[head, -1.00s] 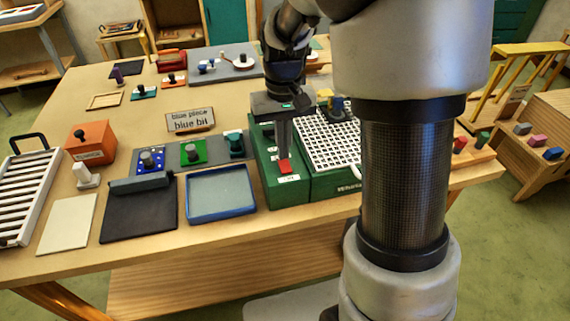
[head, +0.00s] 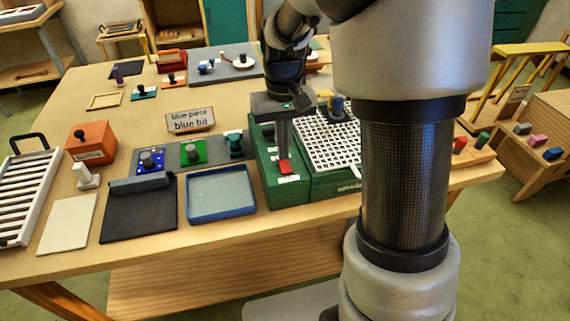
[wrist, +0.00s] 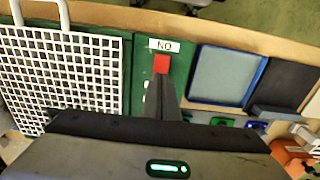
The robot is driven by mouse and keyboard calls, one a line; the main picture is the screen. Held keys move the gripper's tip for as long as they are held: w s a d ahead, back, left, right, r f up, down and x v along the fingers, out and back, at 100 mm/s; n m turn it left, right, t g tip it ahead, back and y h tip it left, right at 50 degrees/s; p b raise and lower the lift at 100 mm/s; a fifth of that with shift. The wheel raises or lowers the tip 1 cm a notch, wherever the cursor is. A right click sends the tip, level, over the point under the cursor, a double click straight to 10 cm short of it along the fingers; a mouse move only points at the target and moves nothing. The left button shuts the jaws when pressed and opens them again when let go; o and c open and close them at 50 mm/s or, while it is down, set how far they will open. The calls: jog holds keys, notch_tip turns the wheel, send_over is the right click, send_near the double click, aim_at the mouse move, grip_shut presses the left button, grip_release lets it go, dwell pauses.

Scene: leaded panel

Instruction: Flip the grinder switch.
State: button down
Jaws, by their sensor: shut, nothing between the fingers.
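The grinder (head: 316,182) is a green box with a white grid top at the right of the bench. Its red switch (head: 285,167) is on the narrow green part at the front left. It also shows in the wrist view as a red square (wrist: 161,64) beside a white label reading "NO" (wrist: 171,46). My gripper (head: 284,158) is shut and empty, pointing down, with its fingertips right at the switch. In the wrist view my gripper (wrist: 162,76) reaches the red square's edge; I cannot tell whether they touch. The fingers hide part of the switch.
A blue-rimmed tray (head: 221,213) stands left of the grinder. A white handle (wrist: 41,10) sticks out from the grid.

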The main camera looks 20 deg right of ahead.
jog(key=shift+f+b, duration=0.5)
jog(key=shift+f, duration=0.2)
dwell(0.7)
notch_tip(320, 180, up, 7)
jog(key=p, duration=0.5)
jog(key=shift+p, duration=0.3)
dwell(0.5)
jog(key=s+r+t+p, duration=0.1)
jog(key=s+r+t, duration=0.4)
jog(key=s+r, duration=0.9)
jog(key=s, duration=0.4)
jog(key=shift+s+r+t+p, duration=0.2)
jog(key=shift+t+p, duration=0.1)
jog(key=shift+p, duration=0.1)
